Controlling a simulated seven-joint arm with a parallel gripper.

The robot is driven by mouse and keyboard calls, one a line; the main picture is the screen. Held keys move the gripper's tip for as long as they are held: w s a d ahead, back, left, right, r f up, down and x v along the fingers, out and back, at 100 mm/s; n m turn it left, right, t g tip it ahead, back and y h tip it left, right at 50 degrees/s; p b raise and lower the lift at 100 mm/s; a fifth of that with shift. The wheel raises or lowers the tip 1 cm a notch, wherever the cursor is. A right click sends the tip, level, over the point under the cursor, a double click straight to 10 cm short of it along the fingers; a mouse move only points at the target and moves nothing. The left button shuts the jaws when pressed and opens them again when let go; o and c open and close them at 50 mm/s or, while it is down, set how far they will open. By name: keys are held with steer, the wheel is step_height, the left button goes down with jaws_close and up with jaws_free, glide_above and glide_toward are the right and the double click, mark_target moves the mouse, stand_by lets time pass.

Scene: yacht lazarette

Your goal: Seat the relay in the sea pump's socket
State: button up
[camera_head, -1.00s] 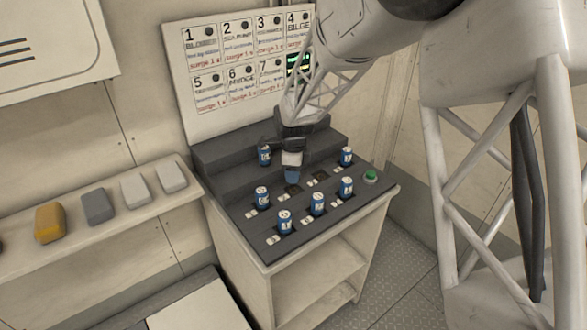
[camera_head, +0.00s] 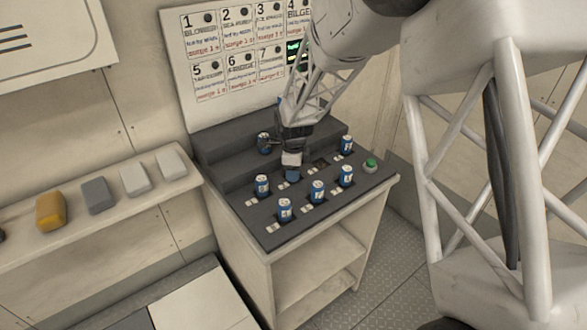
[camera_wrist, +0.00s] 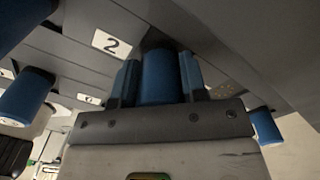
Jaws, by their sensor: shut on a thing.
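My gripper (camera_head: 292,159) is shut on a blue cylindrical relay (camera_head: 292,175), held upright over the dark panel (camera_head: 225,160). In the wrist view the relay (camera_wrist: 158,78) sits between both fingers, its far end at a dark spot in the panel beside a white label "2" (camera_wrist: 111,43). The relay covers the socket there, and I cannot tell how deep its end goes. The wall chart's card 2 (camera_head: 237,27) appears to read sea pump. An empty dark socket (camera_head: 320,162) shows to the right of my gripper.
Several blue relays stand nearby, including one front left (camera_head: 261,185), one in front (camera_head: 317,192) and one at right (camera_head: 346,145). A green button (camera_head: 370,165) is at the panel's right edge. A shelf (camera_head: 110,215) at left holds several blocks.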

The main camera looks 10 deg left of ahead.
stand_by(0.4)
steer(key=o, duration=1)
steer(key=shift+o, duration=0.2)
steer(key=shift+f, duration=0.1)
steer(key=shift+r, duration=3.95)
